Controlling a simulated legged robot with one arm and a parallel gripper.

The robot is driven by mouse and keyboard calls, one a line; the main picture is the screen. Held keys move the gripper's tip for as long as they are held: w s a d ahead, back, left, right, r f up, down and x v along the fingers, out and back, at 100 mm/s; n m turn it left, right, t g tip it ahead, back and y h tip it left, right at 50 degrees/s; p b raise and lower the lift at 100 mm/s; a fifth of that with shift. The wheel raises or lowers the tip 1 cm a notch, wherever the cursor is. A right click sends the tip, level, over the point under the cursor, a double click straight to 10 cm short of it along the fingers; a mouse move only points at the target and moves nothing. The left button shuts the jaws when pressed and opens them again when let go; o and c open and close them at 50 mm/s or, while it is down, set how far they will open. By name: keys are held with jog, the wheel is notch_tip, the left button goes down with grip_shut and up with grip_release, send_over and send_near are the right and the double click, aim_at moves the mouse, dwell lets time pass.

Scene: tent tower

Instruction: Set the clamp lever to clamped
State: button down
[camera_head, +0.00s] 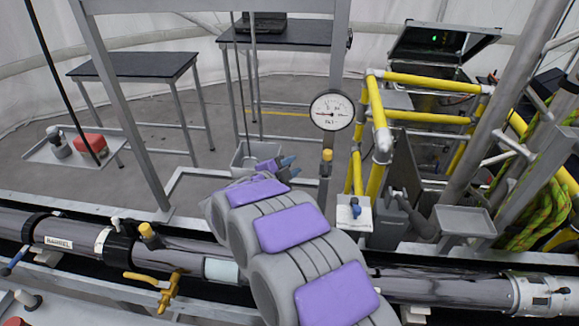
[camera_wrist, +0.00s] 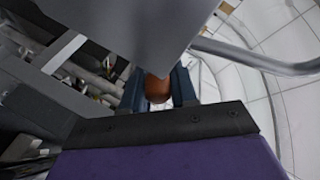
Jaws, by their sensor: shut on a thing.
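My gripper (camera_wrist: 158,88) has its dark blue fingers on either side of a rounded orange-brown knob (camera_wrist: 157,87) in the wrist view, and it is shut on that knob. I cannot tell whether this knob is the end of the clamp lever, as what it joins is hidden. In the head view my gripper (camera_head: 284,167) shows beyond my grey and purple arm, in front of a grey bin. The knob is not visible there. The clamp lever's setting cannot be told from either view.
A dark pipe (camera_head: 430,290) crosses the front, with a brass-coloured valve handle (camera_head: 160,287) at left. A pressure gauge (camera_head: 332,110) and yellow railings (camera_head: 425,82) stand right of my gripper. The grey bin (camera_head: 243,160) is just behind it.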

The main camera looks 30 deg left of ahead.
jog(key=shift+a, duration=0.2)
jog(key=shift+s+f+t+b, duration=0.3)
jog(key=shift+t+b, duration=0.2)
jog(key=shift+b, duration=0.75)
